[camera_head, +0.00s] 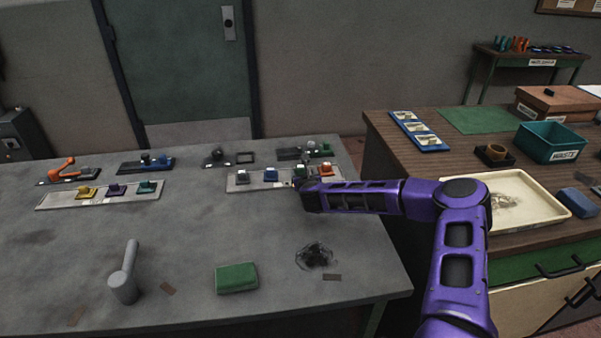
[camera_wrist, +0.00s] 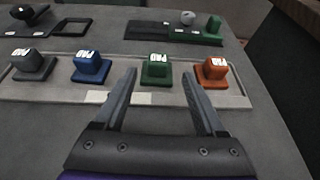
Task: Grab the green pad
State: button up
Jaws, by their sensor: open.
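The green pad (camera_wrist: 157,72), a small block on a square base with a white PAD label, stands in the grey tray (camera_wrist: 120,97). It is between a blue pad (camera_wrist: 91,68) and an orange pad (camera_wrist: 213,71). My gripper (camera_wrist: 160,78) is open and empty. In the wrist view its fingers point at the tray, one on each side of the green pad in the picture; I see no contact.
A dark grey pad (camera_wrist: 33,64) stands at the tray's left end. A dark holder (camera_wrist: 140,31) with a green piece lies behind. In the head view, another tray (camera_head: 66,200) holds a yellow, a purple and a teal pad. A green block (camera_head: 236,278) and a grey handled tool (camera_head: 124,285) are nearer.

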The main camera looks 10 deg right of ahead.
aim_at(301, 168)
jog(key=shift+r+x, duration=0.2)
jog(key=shift+x, duration=1.2)
jog(key=shift+r+x, duration=0.2)
jog(key=shift+x, duration=1.2)
jog(key=shift+w+a, duration=0.1)
jog(key=shift+w, duration=0.05)
grip_shut()
